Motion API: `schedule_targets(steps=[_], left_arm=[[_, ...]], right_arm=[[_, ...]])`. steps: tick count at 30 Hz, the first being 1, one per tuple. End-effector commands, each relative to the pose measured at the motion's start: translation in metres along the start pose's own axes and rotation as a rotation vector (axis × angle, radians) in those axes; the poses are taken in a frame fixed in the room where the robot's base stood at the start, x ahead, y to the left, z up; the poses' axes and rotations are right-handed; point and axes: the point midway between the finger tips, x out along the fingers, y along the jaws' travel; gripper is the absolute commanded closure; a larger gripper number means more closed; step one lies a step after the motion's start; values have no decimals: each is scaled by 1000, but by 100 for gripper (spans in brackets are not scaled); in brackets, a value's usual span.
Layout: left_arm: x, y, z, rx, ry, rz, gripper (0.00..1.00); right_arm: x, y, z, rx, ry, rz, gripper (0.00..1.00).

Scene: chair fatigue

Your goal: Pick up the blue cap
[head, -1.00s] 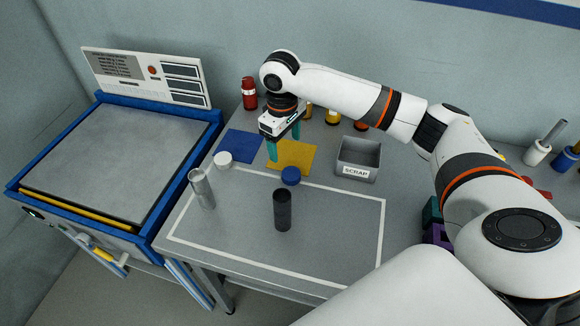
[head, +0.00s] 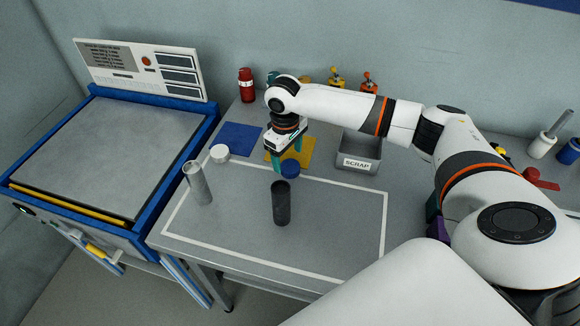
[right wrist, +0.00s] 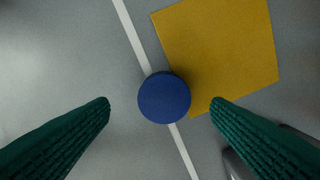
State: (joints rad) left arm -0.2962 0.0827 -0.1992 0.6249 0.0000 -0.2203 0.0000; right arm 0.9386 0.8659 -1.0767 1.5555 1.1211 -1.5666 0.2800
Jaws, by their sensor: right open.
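The blue cap (head: 290,169) is a short round disc lying on the grey table, at the white line and the near edge of the yellow mat. In the right wrist view the blue cap (right wrist: 164,98) lies between the two green fingers, lower than them and apart from both. My right gripper (head: 284,162) is open and empty, pointing down just above and beside the cap in the head view. It also shows in the right wrist view (right wrist: 160,104) with its fingers wide apart. My left gripper is not in view.
A dark cylinder (head: 281,203) stands just in front of the cap. A grey tube (head: 198,183) and a white cap (head: 219,153) are to the left. The yellow mat (right wrist: 225,50) is beside the cap, and the scrap bin (head: 359,151) is to the right.

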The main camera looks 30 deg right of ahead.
Motion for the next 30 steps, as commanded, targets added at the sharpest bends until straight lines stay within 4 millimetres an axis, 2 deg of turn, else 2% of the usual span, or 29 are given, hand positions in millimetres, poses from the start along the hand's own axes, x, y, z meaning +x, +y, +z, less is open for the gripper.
schedule_targets(steps=[6, 9, 17, 25, 26, 30], left_arm=[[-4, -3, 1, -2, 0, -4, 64], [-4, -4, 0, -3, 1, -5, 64], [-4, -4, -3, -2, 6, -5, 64], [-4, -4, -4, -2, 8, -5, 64], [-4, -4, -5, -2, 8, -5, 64], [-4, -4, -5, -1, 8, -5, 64]], right_arm=[[33, -4, -2, 1, 3, 0, 28], [42, -4, -2, 0, 3, -2, 28], [45, -4, -2, 0, 1, -1, 28], [45, -4, -2, 0, 1, -1, 70], [45, -4, -2, 0, 1, -1, 73], [45, -4, -2, 0, 1, -1, 74]])
